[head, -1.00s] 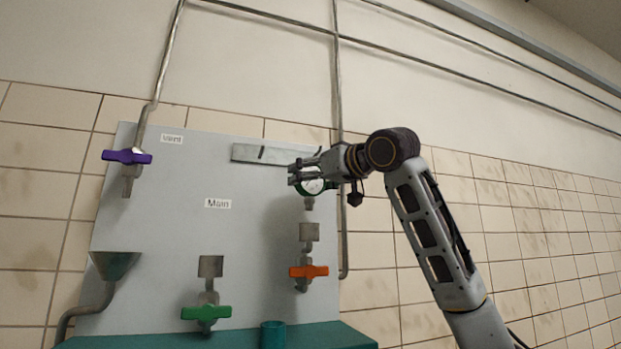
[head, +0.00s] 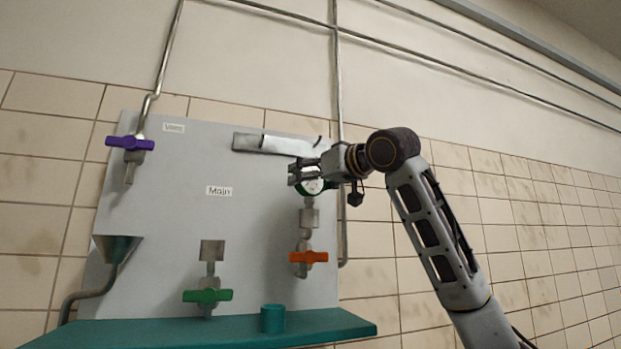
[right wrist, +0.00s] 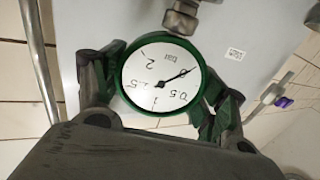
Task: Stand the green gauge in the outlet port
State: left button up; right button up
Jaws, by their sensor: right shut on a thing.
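The green gauge (right wrist: 160,78) has a round white dial marked "bar" and shows upside down in the right wrist view. Its metal stem (right wrist: 181,18) points toward the board. My right gripper (head: 303,177) is shut on the gauge's rim, with a dark finger on each side. In the head view the gauge (head: 311,187) is upright, partly hidden by the fingers. Its stem is directly over the grey socket (head: 309,218) above the orange-handled valve (head: 309,257). The stem's lower end meets the socket's top; I cannot tell how deep it sits. My left gripper is out of view.
The grey board (head: 165,230) also carries a purple-handled valve (head: 130,143), a funnel (head: 117,248) and another socket (head: 212,250) above a green-handled valve (head: 208,296). A metal strip (head: 270,144) is behind the gripper. A teal cup (head: 272,318) stands on the teal shelf (head: 180,333).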

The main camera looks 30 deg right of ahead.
jog(key=shift+f+b, duration=0.75)
jog(key=shift+f, duration=0.3)
jog(key=shift+f, duration=0.15)
jog(key=o, duration=1.2)
jog(key=shift+s+d, duration=0.25)
jog(key=shift+s, duration=1.75)
jog(key=shift+s+d, duration=0.2)
jog(key=shift+s, duration=1.8)
jog(key=shift+s+d, duration=0.25)
jog(key=shift+s, duration=1.75)
